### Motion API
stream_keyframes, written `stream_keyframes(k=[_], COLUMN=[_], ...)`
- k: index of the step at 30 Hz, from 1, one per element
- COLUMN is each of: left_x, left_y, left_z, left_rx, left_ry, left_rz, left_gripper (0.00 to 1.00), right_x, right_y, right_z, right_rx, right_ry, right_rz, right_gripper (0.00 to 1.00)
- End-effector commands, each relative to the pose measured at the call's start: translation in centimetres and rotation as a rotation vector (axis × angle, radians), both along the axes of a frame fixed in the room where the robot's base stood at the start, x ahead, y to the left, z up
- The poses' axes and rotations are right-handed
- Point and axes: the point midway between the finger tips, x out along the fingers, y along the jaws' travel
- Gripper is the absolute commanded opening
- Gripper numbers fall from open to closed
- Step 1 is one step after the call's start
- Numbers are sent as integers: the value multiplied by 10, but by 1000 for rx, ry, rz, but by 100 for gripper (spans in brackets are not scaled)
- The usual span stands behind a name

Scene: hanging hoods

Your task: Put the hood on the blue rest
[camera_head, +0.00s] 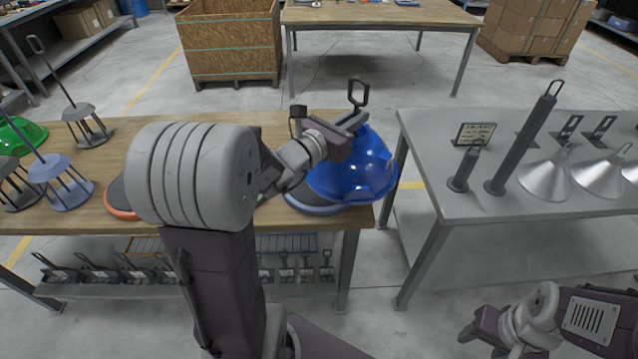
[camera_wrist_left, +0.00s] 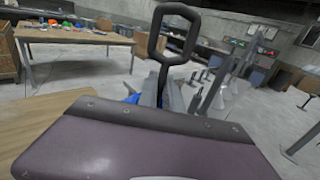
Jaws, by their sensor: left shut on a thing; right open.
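The blue hood (camera_head: 368,165) is a shiny dome at the right end of the wooden table, slightly tilted. My left gripper (camera_head: 352,123) is shut on its stem, just below the dark loop handle (camera_head: 358,95). The loop also shows above the jaws in the left wrist view (camera_wrist_left: 157,38), with a sliver of blue hood (camera_wrist_left: 131,99) beside them. The blue rest (camera_head: 312,208) is a flat disc on the table, partly hidden beneath the hood. Whether hood and rest touch is unclear. My right gripper (camera_head: 482,334) is open and empty, low at the right.
An orange-rimmed rest (camera_head: 118,205) is partly hidden behind my left arm. Caged stands (camera_head: 62,175) and a green hood (camera_head: 22,135) stand at left. Across a gap, a grey table (camera_head: 440,160) holds silver hoods (camera_head: 546,176) and dark upright handles (camera_head: 515,150).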

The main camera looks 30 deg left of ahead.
Motion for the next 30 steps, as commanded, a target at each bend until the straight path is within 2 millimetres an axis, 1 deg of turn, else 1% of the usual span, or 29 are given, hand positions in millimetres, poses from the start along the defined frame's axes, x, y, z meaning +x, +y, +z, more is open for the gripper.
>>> stream_keyframes(k=[1,4,8,14,17,24,27,30], left_x=[0,1,2,10,16,31,36,38], left_y=[-2,-4,1,25,41,86,98,105], left_z=[-3,-3,-5,-21,-32,-59,-67,-72], left_rx=[0,0,0,-1,-2,-1,-1,0], left_ry=[-3,-3,-2,0,0,-1,-2,-3], left_rz=[-5,-9,-7,-5,-5,-4,-6,-8], left_gripper=[0,0,0,0,0,0,0,0], right_x=[0,0,0,0,0,0,0,0], right_y=[0,0,0,0,0,0,0,0], right_z=[-5,-5,-4,-4,-5,-5,-5,-5], right_rx=[0,0,0,0,0,0,0,0], right_ry=[0,0,0,0,0,0,0,0], right_rz=[0,0,0,0,0,0,0,0], right_gripper=[53,53,53,53,53,53,53,53])
